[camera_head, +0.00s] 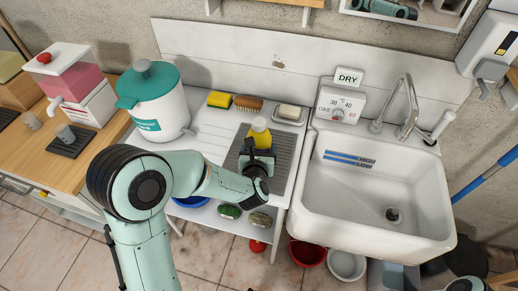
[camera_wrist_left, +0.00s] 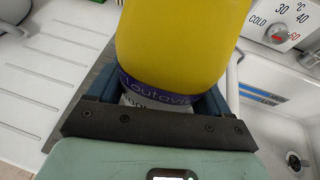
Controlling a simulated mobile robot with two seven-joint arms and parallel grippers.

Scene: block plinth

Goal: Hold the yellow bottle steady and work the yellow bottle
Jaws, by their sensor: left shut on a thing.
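The yellow bottle (camera_head: 261,133) stands upright at the dark grey ribbed mat (camera_head: 283,148) on the white counter, left of the sink. My left gripper (camera_head: 257,158) is shut on it from the front, low on its body. The left wrist view shows the yellow bottle (camera_wrist_left: 182,45) large and close, with a purple and white label band between the dark fingers of my left gripper (camera_wrist_left: 158,103). The lower part of the bottle is hidden by the gripper. The right gripper is not in view.
A white sink (camera_head: 385,190) with a tap (camera_head: 408,112) lies to the right. Behind the bottle are a yellow sponge (camera_head: 220,99), a brush (camera_head: 248,104) and a soap dish (camera_head: 289,115). A white container with a teal lid (camera_head: 158,108) stands to the left.

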